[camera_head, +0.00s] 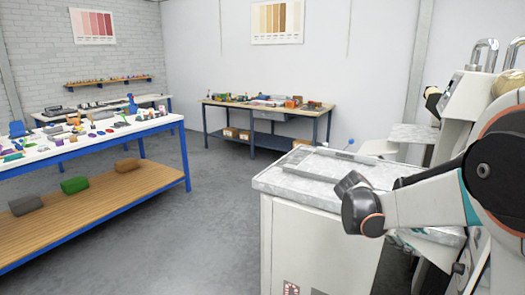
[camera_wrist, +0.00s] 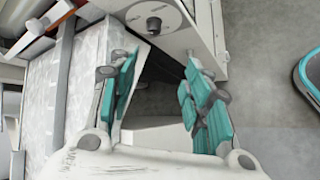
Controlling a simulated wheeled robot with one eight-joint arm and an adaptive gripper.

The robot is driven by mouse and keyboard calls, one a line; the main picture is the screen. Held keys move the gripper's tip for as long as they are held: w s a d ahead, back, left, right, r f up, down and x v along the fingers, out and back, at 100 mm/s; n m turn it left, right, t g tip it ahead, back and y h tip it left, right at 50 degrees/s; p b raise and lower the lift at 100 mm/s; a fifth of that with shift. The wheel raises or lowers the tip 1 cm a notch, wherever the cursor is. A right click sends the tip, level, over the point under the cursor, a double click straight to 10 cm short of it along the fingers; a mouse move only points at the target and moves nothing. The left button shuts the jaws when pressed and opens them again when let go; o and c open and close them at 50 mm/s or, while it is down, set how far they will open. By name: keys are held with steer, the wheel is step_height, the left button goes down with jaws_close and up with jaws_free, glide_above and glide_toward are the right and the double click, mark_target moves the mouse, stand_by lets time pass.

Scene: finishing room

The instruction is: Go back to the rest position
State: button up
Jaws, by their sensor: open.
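My gripper (camera_wrist: 158,75) shows in the wrist view with its two teal-padded fingers spread apart. Nothing is between the fingers. Behind the gap I see a dark recess and a pale block-like surface. In the head view my white and dark arm reaches in from the right edge, in front of the white cabinet (camera_head: 310,245). I cannot clearly make out the gripper there.
The cabinet's grey-mottled top is close to my arm. A blue-framed table (camera_head: 80,145) with many small items stands at left. A wooden-topped workbench (camera_head: 225,104) is against the back wall. Grey floor (camera_head: 205,235) lies open between the table and the cabinet.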

steer(key=s+a+r+m+t+y, duration=0.2)
steer(key=s+a+m+t+y, duration=0.4)
steer(key=s+a, duration=1.5)
steer(key=s+t+y, duration=0.1)
steer(key=y, duration=0.3)
steer(key=shift+s+m, duration=0.3)
steer(key=shift+s, duration=0.05)
